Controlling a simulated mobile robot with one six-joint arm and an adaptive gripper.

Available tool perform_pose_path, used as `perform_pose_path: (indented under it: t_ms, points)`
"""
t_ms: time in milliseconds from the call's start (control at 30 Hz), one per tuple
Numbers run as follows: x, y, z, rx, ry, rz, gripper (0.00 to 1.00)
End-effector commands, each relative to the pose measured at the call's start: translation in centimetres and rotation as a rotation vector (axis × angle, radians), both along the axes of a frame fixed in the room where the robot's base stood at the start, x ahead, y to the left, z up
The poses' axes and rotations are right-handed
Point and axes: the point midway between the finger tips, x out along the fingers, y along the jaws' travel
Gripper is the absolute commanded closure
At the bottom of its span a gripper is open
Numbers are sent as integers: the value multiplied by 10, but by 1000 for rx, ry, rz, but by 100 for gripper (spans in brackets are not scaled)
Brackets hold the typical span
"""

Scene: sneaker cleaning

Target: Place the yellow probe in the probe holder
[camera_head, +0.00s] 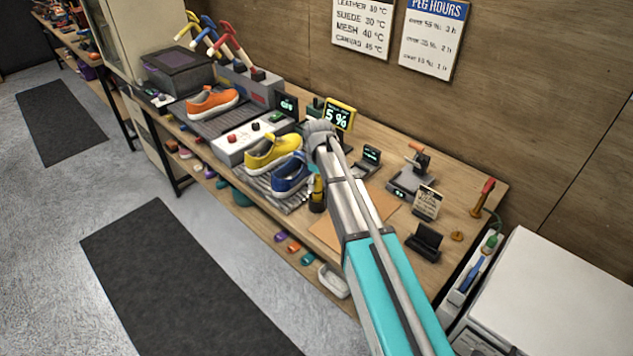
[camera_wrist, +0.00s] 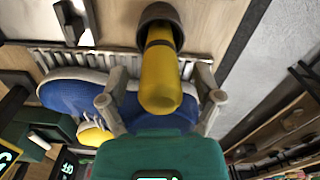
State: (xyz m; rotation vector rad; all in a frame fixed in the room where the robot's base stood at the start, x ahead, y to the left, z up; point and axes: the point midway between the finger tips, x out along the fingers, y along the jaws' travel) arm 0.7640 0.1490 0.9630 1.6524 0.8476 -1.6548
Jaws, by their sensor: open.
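The yellow probe (camera_wrist: 160,85) stands with one end in a dark round cup, the probe holder (camera_wrist: 159,12), in the wrist view. In the head view the probe (camera_head: 317,185) shows below my wrist, upright in the dark holder (camera_head: 317,204) beside the blue sneaker. My gripper (camera_wrist: 160,100) is open, with one finger on each side of the probe and a gap between each finger and it. The gripper is mostly hidden by my arm in the head view.
The blue sneaker (camera_head: 290,175) and yellow sneaker (camera_head: 272,153) lie on a grey ribbed mat close by. A lit "5 %" display (camera_head: 339,115) stands behind my wrist. Small devices, including a black stand (camera_head: 424,242), fill the bench's right part.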

Motion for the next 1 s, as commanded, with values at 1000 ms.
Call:
perform_pose_path:
  t_ms: [1000]
  points:
    - [-3, -1, 90, 0, 0, 1, 17]
